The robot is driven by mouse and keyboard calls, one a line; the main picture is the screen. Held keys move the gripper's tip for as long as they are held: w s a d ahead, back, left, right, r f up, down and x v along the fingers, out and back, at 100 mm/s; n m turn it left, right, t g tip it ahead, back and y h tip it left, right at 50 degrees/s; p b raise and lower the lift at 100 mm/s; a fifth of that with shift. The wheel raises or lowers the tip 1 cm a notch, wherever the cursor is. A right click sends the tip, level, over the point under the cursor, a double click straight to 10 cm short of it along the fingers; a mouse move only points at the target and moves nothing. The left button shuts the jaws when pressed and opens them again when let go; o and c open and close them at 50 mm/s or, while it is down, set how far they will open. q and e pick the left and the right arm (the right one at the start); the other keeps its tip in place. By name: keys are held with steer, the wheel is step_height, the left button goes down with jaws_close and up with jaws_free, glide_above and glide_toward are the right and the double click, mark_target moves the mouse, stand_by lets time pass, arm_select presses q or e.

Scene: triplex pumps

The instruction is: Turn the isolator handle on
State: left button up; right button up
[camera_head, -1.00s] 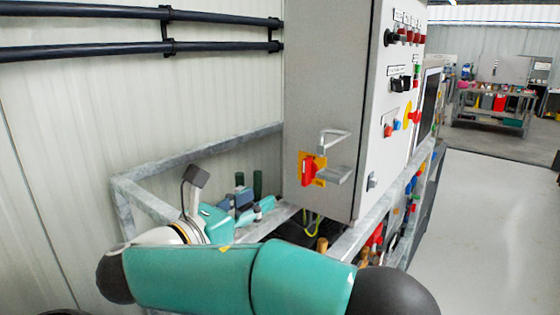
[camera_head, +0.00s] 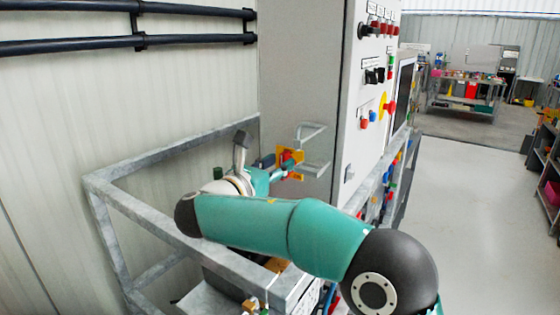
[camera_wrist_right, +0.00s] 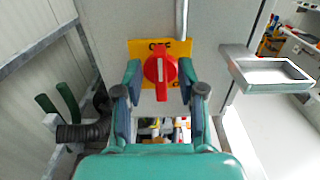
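The isolator handle is a red rotary knob on a yellow plate on the side of the grey cabinet. In the right wrist view the isolator handle (camera_wrist_right: 161,78) stands upright, with partly hidden black lettering on the yellow plate (camera_wrist_right: 181,50). My right gripper (camera_wrist_right: 160,83) is open, with one finger on each side of the handle and gaps visible between. In the head view my right gripper (camera_head: 280,173) is at the isolator handle (camera_head: 288,155) and partly covers it. My left gripper is not in view.
A metal bracket (camera_wrist_right: 268,72) juts out right of the handle. The grey cabinet (camera_head: 300,80) carries switches and buttons on its front. A galvanised rail frame (camera_head: 150,160) surrounds the space below my arm. Open floor (camera_head: 465,220) lies to the right.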

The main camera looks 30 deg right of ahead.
steer(key=shift+x, duration=0.8)
steer(key=shift+c, duration=0.3)
jaws_close()
steer(key=shift+s+d+f+m+b, duration=0.1)
steer(key=shift+s+f+m+b, duration=0.2)
steer(key=shift+m+b, duration=2.25)
steer(key=shift+s+d+f+m+b, duration=0.15)
steer(key=shift+f+m+b, duration=0.3)
steer(key=shift+m+b, duration=2.1)
steer(key=shift+s+f+m+b, duration=0.35)
steer(key=shift+m+b, duration=0.85)
steer(key=shift+m, duration=2.7)
